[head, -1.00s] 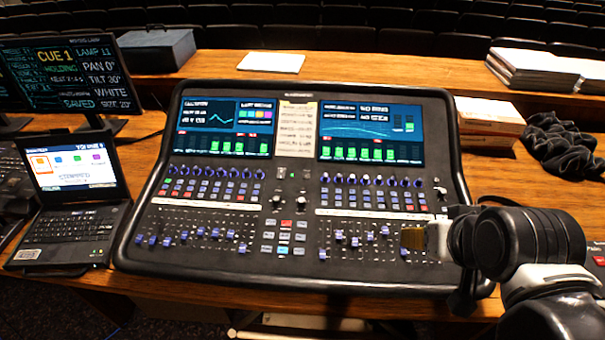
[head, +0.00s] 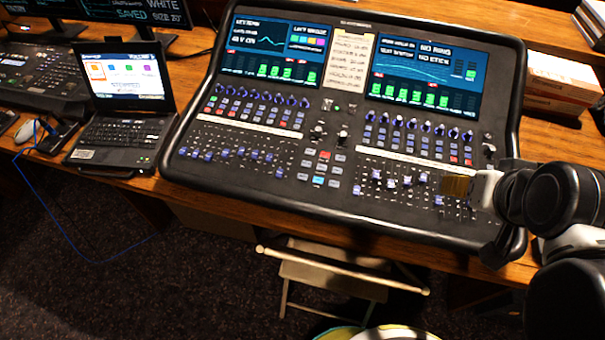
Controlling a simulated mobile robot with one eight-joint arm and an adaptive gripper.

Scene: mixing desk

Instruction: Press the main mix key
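The mixing desk (head: 345,135) stands on the wooden table in the middle of the head view. A block of small keys sits at its lower centre, mostly grey, with a red lit key (head: 325,155) and a cyan lit key (head: 318,181). The labels are too small to read, so I cannot tell which key is the main mix key. My gripper (head: 456,186) is over the right fader bank, to the right of the key block. Its amber tip points left; I cannot tell whether it touches the desk or whether the fingers are apart.
An open laptop (head: 121,132) stands left of the desk, with another console (head: 40,85) and monitors beyond it. Boxes (head: 562,85) lie at the right. A folding chair (head: 335,277) stands below the front edge. Faders and knobs surround the key block.

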